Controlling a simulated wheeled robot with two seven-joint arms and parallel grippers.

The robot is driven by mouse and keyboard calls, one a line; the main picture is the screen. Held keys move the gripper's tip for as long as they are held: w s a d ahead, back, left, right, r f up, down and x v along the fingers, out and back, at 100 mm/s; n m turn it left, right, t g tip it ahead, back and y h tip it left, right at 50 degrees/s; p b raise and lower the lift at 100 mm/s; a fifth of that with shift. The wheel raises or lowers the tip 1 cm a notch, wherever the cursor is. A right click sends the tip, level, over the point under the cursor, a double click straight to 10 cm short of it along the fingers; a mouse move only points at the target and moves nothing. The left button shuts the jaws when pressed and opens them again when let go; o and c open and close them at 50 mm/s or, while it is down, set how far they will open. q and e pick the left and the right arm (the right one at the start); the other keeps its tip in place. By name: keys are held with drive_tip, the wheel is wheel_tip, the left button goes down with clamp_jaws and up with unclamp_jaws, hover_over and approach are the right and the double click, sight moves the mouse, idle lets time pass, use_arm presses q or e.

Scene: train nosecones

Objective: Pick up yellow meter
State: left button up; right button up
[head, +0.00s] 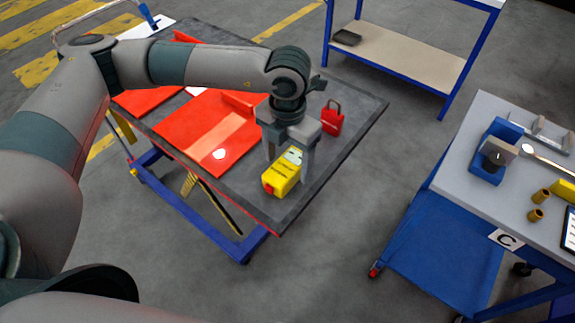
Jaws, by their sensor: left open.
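The yellow meter (281,177) lies on the dark top of the lift table (229,185), near its front right edge. My left gripper (288,170) points down over the meter. Its two fingers are apart, one on the far left side of the meter and one at its right end. The gripper covers part of the meter's far end, and I cannot tell whether the fingers touch it. My right gripper is not in view.
A red padlock-shaped item (332,118) stands just right of the gripper. Red panels (205,135) cover the table's left part. A blue cart (440,235) with tools stands at the right, and a shelf (400,58) behind. Grey floor lies between.

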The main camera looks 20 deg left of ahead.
use_arm(q)
drive_tip(key=shift+f+p, duration=0.4)
drive_tip(key=shift+f, duration=0.95)
drive_tip(key=c, duration=1.4)
drive_tip(key=shift+w+r, duration=0.1)
drive_tip(key=shift+r, duration=0.05)
